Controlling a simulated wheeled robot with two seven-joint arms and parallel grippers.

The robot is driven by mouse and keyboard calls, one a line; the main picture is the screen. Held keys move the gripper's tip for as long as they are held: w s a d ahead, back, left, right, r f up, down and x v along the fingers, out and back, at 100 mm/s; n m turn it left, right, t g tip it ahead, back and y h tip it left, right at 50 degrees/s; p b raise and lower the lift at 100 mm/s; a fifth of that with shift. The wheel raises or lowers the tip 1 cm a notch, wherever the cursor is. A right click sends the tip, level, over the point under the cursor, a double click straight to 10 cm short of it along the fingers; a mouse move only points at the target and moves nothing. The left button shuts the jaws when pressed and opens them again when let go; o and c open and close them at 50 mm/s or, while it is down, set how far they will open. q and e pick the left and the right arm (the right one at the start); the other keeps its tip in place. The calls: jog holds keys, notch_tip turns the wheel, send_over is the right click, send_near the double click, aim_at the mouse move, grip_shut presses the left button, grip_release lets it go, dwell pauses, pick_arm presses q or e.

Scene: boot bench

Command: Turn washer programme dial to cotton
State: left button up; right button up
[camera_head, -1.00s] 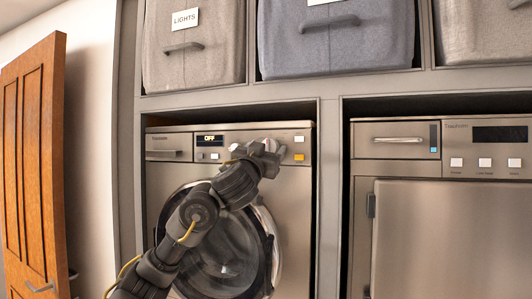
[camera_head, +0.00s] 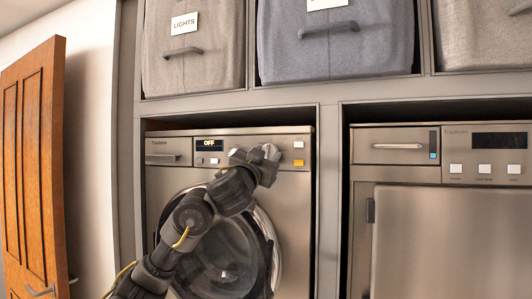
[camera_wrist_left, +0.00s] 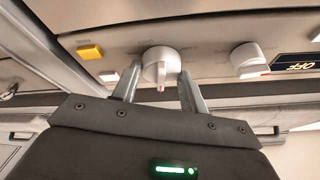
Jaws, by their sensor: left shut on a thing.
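The washer (camera_head: 172,182) has a silver front with a round glass door (camera_head: 235,262). Its display (camera_head: 209,144) reads OFF. My left gripper (camera_head: 268,152) is at the control panel, right of the display, and hides the dials there. In the left wrist view, my left gripper (camera_wrist_left: 157,90) is shut on a round white dial (camera_wrist_left: 160,62) with a red mark, one finger on each side. A second white dial (camera_wrist_left: 248,58) stands beside it, towards the upside-down display (camera_wrist_left: 297,67). The lettering around the dials is too small to read. My right gripper is not in view.
A yellow button (camera_head: 299,163) and a white button (camera_head: 298,143) sit right of the gripper. A second appliance (camera_head: 450,240) stands to the right. Fabric bins (camera_head: 335,50) fill the shelf above. An open wooden door (camera_head: 35,170) is at the left.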

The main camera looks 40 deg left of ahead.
pick_arm(q)
jog(key=shift+s+a+m+h+p, duration=0.1)
jog(key=shift+m+h+p, duration=0.65)
jog(key=shift+m, duration=0.7)
jog(key=shift+w+a+m+h+p, duration=0.1)
jog(key=shift+m+h+p, duration=0.65)
jog(key=shift+m, duration=0.65)
jog(key=shift+s+m+h+p, duration=0.1)
jog(key=shift+m+h+p, duration=0.65)
jog(key=shift+m, duration=0.7)
jog(key=o, duration=1)
jog(key=b+v, duration=0.1)
jog(key=v, duration=0.9)
jog(key=shift+s+b, duration=0.35)
jog(key=shift+s, duration=0.05)
